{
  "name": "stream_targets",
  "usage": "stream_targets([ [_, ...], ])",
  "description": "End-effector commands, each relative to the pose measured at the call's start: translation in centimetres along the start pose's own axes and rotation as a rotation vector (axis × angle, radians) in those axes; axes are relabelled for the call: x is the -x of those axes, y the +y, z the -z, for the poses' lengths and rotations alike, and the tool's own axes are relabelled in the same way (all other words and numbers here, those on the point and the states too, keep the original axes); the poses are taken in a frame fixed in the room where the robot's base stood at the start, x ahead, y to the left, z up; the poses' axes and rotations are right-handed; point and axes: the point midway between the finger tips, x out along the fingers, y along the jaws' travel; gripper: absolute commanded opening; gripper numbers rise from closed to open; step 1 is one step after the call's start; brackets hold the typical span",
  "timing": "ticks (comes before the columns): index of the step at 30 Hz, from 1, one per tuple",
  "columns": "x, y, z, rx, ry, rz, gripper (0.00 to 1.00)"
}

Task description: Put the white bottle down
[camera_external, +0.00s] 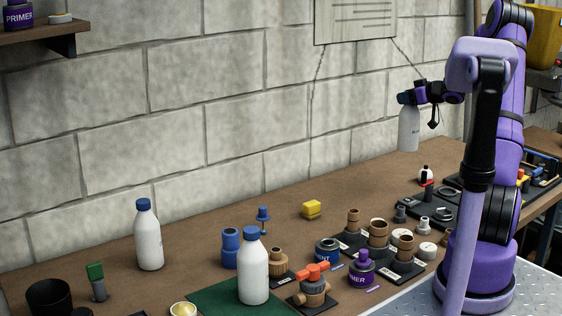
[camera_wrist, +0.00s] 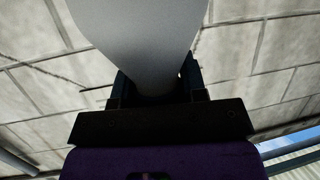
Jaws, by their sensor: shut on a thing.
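My gripper (camera_external: 407,98) is shut on a white bottle (camera_external: 409,130) near its top and holds it upright in the air, high above the brown bench (camera_external: 375,184) and in front of the block wall. In the wrist view the bottle's white body (camera_wrist: 140,35) fills the top middle, between the dark fingers (camera_wrist: 157,92) of my gripper. Two other white bottles with blue caps stand upright: one at the left near the wall (camera_external: 149,240), one on the green mat (camera_external: 205,303) at the front middle (camera_external: 253,272).
Below and left of the held bottle stand brown fittings (camera_external: 378,234), a purple primer can (camera_external: 361,268), a red-handled valve (camera_external: 312,285) and blue fittings (camera_external: 230,247). The bench along the wall between the left bottle and yellow block looks mostly clear.

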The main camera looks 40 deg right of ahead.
Motion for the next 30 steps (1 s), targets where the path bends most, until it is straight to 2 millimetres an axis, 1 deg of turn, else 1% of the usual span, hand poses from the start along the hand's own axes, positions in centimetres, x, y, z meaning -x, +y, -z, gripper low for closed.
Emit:
stream_targets([
  [2,0.4,0.4,-0.1,-0.001,0.0,-0.006,0.0],
  [6,-0.1,0.3,-1.2,-0.004,0.001,-0.004,0.0],
  [13,-0.6,0.3,-2.6,-0.002,0.001,-0.004,0.0],
  [15,-0.9,0.3,-3.6,-0.005,0.0,-0.004,0.0],
  [20,-1.3,0.2,-4.7,-0.003,0.0,-0.005,0.0],
  [23,-1.7,0.1,-5.7,-0.004,0.0,-0.004,0.0],
  [30,-3.0,0.1,-9.4,-0.005,0.001,-0.004,0.0],
])
